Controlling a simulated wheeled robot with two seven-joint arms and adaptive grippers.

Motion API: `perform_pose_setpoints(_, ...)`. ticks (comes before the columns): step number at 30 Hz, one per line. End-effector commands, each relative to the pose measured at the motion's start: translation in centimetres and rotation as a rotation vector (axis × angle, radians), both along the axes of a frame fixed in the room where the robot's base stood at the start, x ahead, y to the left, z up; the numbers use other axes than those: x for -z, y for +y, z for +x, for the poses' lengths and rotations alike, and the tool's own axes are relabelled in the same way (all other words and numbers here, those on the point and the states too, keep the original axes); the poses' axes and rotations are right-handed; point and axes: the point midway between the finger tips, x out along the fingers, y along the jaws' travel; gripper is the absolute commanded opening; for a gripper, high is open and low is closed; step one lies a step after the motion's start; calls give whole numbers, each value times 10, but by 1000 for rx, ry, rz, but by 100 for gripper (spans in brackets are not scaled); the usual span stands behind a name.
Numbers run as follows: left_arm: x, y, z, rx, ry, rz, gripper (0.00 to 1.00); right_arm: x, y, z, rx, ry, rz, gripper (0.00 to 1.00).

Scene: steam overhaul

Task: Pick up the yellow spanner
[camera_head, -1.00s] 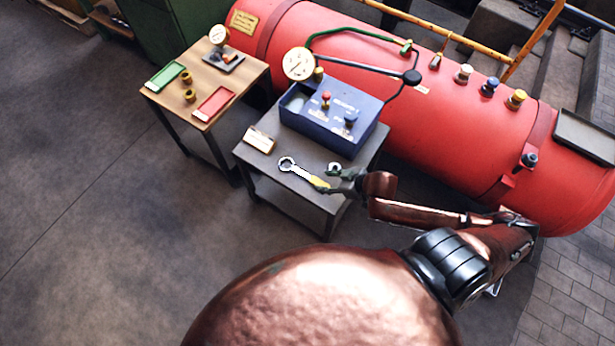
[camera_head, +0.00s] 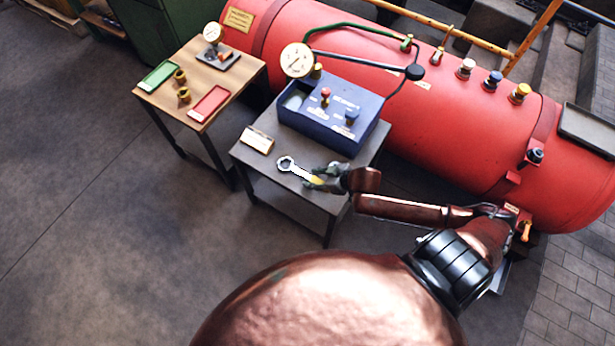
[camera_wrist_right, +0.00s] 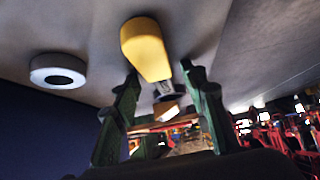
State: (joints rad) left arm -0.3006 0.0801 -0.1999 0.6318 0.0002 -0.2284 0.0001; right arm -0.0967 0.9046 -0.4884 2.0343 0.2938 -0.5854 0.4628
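The yellow spanner (camera_head: 297,170) lies on the small dark table, its silver ring end pointing left and its yellow handle partly covered by my right gripper (camera_head: 318,180). In the right wrist view the yellow handle (camera_wrist_right: 146,48) shows just beyond and between the green fingertips of the right gripper (camera_wrist_right: 162,72). The fingers are spread, with visible gaps on both sides of the handle. I cannot tell whether the gripper touches the table. My left gripper is not in view.
A blue control box (camera_head: 333,112) stands behind on the dark table (camera_head: 300,198), with a small sign (camera_head: 257,140) to the left. A red boiler (camera_head: 440,105) and a wooden table (camera_head: 205,72) stand nearby.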

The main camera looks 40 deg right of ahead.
Motion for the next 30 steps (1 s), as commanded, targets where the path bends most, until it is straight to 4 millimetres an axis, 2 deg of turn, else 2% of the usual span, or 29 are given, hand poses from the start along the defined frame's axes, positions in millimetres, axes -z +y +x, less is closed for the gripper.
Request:
perform_pose_setpoints(2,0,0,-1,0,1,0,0,0,0,0,0,0,0,32)
perform_pose_setpoints(16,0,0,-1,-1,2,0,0,0,0,0,0,0,0,0)
perform_pose_setpoints(30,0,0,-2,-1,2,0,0,0,0,0,1,1,-1,0)
